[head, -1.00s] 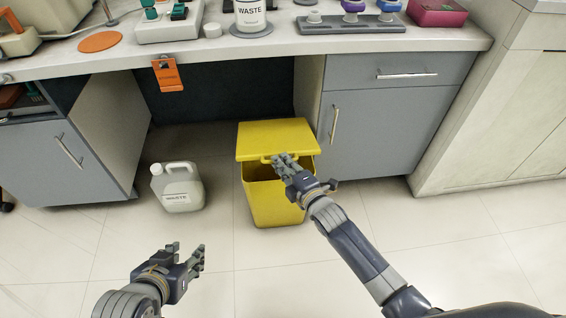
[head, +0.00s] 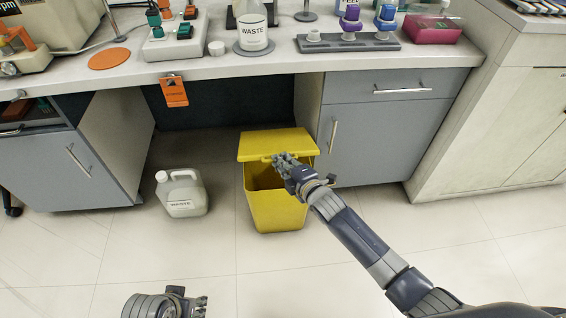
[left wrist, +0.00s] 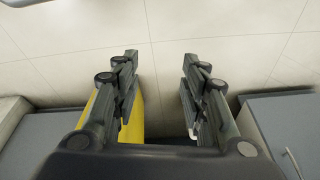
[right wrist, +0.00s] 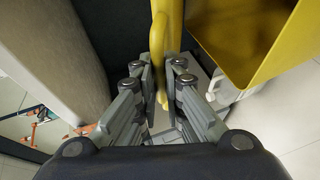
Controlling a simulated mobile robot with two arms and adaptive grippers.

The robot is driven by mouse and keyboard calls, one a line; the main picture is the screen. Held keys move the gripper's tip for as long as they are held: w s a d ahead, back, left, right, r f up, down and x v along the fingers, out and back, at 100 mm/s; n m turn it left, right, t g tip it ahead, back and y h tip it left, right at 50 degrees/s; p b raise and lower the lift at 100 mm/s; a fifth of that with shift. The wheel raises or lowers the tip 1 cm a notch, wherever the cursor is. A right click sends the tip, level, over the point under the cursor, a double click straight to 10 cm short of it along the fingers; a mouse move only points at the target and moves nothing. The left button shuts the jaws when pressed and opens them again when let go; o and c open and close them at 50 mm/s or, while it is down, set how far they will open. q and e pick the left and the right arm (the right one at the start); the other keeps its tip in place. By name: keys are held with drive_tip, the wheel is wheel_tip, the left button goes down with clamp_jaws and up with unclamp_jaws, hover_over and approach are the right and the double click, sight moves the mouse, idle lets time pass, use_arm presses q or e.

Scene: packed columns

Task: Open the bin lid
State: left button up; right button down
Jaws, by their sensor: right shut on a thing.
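The yellow bin (head: 277,212) stands on the floor under the counter. Its yellow lid (head: 277,143) is tilted up part way, and the dark inside shows below its front edge. My right gripper (head: 281,160) is at the lid's front edge. In the right wrist view, the right gripper's fingers (right wrist: 158,80) are closed on the yellow lid handle (right wrist: 160,40), with the bin's open box (right wrist: 215,50) beside it. My left gripper (head: 203,303) is low at the bottom edge of the head view, away from the bin. The left wrist view shows its fingers (left wrist: 159,75) apart and empty.
A white waste jug (head: 182,195) stands on the floor left of the bin. A grey cabinet (head: 385,140) is close on the right, and another (head: 55,165) is on the left. The counter (head: 235,67) overhangs behind the lid. The floor in front is clear.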

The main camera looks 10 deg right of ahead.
drive_tip(key=w+r+p, duration=0.1)
drive_tip(key=r+p, duration=0.1)
drive_tip(key=shift+w+r, duration=0.35)
drive_tip(key=shift+r, duration=0.05)
use_arm(q)
wheel_tip(320, 180, down, 11)
drive_tip(key=s, duration=0.2)
drive_tip(key=shift+f+g+p, duration=0.15)
drive_tip(key=shift+g+p, duration=0.25)
drive_tip(key=shift+p, duration=0.05)
use_arm(e)
drive_tip(key=shift+w+r, duration=0.3)
drive_tip(key=shift+r, duration=0.1)
drive_tip(key=c, duration=1.7)
unclamp_jaws()
drive_tip(key=v, duration=1.2)
drive_tip(key=shift+d, duration=0.1)
